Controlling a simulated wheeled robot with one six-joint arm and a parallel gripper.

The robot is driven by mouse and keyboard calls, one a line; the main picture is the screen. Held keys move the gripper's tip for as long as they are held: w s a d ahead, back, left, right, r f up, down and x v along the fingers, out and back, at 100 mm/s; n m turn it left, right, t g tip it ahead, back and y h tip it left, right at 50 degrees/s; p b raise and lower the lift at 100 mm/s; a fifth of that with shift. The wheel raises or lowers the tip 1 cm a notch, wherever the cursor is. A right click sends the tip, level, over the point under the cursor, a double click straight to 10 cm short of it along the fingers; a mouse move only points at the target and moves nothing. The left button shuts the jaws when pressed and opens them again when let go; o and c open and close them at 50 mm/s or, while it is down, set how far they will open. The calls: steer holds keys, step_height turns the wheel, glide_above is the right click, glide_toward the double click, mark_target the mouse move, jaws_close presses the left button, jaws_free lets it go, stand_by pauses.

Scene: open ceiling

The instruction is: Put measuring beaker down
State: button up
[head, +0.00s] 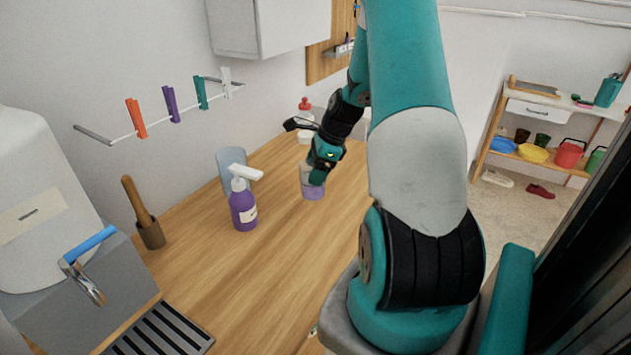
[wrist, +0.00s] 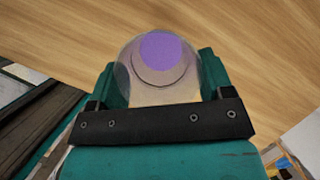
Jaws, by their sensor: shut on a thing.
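The measuring beaker (head: 312,187) is a clear cup with purple contents, over the far part of the wooden counter (head: 265,285) in the head view. My gripper (head: 318,176) is shut on it, with the fingers around its sides. In the wrist view I look down into the beaker (wrist: 157,62); its round rim and purple inside show between the two teal fingers of my gripper (wrist: 160,80). It looks upright. I cannot tell whether its base touches the counter.
A brown pot with a wooden handle (head: 150,232) is farther left. A red-topped container (head: 304,108) stands behind. The counter in front of the beaker is clear.

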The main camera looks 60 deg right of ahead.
steer(key=shift+f, duration=2.3)
steer(key=shift+f, duration=0.1)
steer(key=o, duration=1)
